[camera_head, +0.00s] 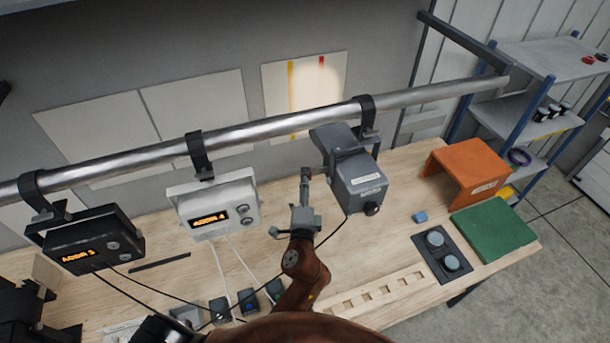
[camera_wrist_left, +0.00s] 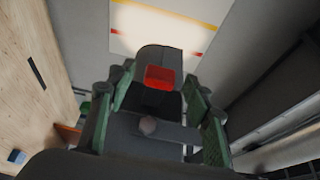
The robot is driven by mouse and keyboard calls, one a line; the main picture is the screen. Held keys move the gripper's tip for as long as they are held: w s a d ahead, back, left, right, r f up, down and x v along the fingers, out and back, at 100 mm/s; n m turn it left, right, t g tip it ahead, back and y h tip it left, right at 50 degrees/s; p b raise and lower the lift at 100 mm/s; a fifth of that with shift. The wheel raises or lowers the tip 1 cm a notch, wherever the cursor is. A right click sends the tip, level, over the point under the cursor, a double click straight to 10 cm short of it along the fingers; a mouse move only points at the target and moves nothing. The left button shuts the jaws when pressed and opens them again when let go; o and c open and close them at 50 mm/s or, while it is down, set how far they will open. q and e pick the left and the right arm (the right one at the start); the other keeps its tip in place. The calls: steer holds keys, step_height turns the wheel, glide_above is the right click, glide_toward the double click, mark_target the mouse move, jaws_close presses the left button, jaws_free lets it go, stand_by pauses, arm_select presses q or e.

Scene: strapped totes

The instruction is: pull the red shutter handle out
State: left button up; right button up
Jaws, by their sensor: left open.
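The red shutter handle (camera_wrist_left: 160,77) shows in the wrist view as a small red block on a dark grey part. My left gripper (camera_head: 306,176) is at the left side of that box, pointing up. In the wrist view its two green-padded fingers (camera_wrist_left: 158,108) stand apart, left and right of the red handle's line. I cannot tell whether either finger touches it. My right gripper is not in view.
A metal pipe (camera_head: 262,132) crosses above the wooden bench (camera_head: 390,240). A white display box (camera_head: 214,205) and a black one (camera_head: 92,244) hang to the left, with cables. An orange stand (camera_head: 470,165) and a green panel (camera_head: 493,230) are at the right.

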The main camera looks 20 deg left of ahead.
arm_select(q)
steer(key=v, duration=0.8)
steer(key=shift+s, duration=0.15)
steer(key=shift+d, duration=0.1)
